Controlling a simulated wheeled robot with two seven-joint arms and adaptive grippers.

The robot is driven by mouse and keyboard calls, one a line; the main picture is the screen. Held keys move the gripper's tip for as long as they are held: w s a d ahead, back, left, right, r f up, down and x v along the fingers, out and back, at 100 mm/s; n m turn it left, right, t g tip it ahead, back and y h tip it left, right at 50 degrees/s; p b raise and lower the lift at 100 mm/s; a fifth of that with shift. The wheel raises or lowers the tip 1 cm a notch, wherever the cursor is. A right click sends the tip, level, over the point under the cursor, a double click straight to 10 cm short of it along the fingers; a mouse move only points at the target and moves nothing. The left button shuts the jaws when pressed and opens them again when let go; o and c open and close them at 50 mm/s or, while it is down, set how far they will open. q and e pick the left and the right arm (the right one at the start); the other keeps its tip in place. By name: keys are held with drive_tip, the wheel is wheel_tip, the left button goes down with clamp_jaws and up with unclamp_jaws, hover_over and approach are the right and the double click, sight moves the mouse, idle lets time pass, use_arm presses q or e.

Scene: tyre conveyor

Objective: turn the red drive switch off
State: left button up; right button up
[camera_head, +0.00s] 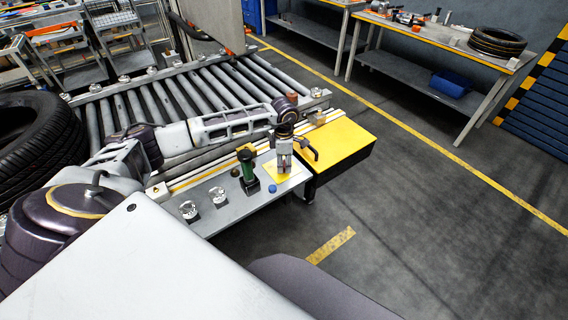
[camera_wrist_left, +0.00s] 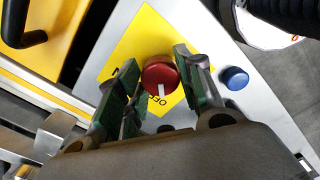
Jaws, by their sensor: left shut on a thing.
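The red drive switch (camera_wrist_left: 160,76) is a round red knob on a yellow plate (camera_wrist_left: 143,38) in the left wrist view. A white mark on it points down in that picture, toward the letters OFF, partly hidden by the knob and a finger. My left gripper (camera_wrist_left: 160,80) has its green-padded fingers on both sides of the knob and is shut on it. In the head view my left gripper (camera_head: 284,163) points down onto the yellow plate (camera_head: 271,168), and the knob is hidden by the fingers. My right gripper is in neither view.
The roller conveyor (camera_head: 170,97) lies behind, with a tyre (camera_head: 38,135) at left.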

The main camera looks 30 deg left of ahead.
sight(284, 163)
use_arm(q)
drive_tip(key=o, duration=1)
wheel_tip(284, 163, up, 12)
idle(0.8)
idle(0.4)
